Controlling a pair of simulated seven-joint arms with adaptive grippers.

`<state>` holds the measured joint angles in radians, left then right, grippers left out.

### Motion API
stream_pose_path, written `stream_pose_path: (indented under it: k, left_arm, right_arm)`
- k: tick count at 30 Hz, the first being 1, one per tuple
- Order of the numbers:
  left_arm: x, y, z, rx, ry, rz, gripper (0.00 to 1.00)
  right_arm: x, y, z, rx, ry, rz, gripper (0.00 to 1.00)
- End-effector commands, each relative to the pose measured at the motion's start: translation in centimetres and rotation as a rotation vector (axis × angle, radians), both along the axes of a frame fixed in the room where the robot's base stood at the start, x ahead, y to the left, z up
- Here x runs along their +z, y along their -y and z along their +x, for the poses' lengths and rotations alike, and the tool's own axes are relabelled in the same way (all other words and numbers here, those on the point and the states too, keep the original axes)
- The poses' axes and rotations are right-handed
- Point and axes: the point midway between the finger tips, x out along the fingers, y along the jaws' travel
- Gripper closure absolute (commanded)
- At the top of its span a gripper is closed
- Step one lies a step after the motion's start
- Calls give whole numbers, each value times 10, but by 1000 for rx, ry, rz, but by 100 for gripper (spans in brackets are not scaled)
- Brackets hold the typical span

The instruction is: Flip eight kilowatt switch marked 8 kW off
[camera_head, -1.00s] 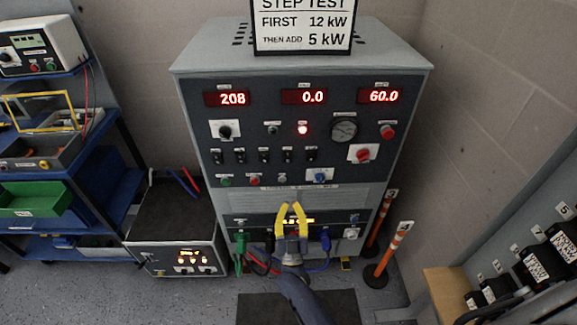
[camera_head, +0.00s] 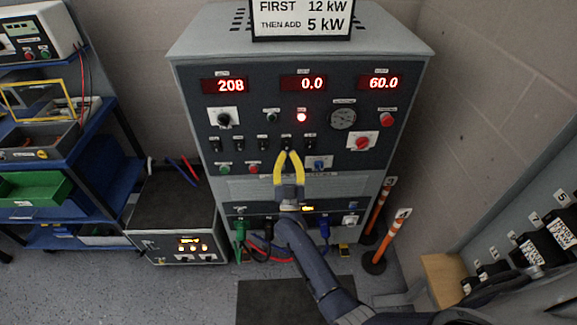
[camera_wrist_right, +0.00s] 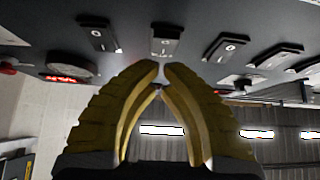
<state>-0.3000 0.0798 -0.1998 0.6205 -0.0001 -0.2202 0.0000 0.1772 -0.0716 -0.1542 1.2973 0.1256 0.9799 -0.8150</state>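The load bank cabinet (camera_head: 190,120) stands in the middle of the head view, with a row of several black toggle switches across its front. The labels are too small to read, so I cannot tell which switch is marked 8 kW. My right gripper (camera_head: 289,154), with yellow fingers, is just below the fourth switch from the left (camera_head: 286,142). In the right wrist view the fingertips (camera_wrist_right: 161,67) are almost together with nothing between them. A switch (camera_wrist_right: 165,38) is just beyond them, apparently apart from the tips. My left gripper is not in view.
A red knob (camera_head: 362,143) and a blue knob (camera_head: 319,163) are close to the right. Cables plug in below. Orange posts (camera_head: 388,240) stand at right, a blue shelf (camera_head: 120,185) at left.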

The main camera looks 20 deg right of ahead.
Motion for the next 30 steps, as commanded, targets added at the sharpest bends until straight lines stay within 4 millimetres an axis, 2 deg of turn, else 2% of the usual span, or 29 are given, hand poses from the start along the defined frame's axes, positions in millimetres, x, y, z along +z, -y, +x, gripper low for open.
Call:
stream_pose_path:
  k: [6, 20, 30]
  left_arm:
    - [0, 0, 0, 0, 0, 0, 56]
    - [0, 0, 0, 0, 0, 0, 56]
    - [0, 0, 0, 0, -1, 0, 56]
  right_arm:
    - [-2, 3, 13, 1, -1, 0, 100]
    - [-3, 4, 16, 0, -1, 0, 100]
    - [-9, 6, 25, 0, -1, 2, 100]
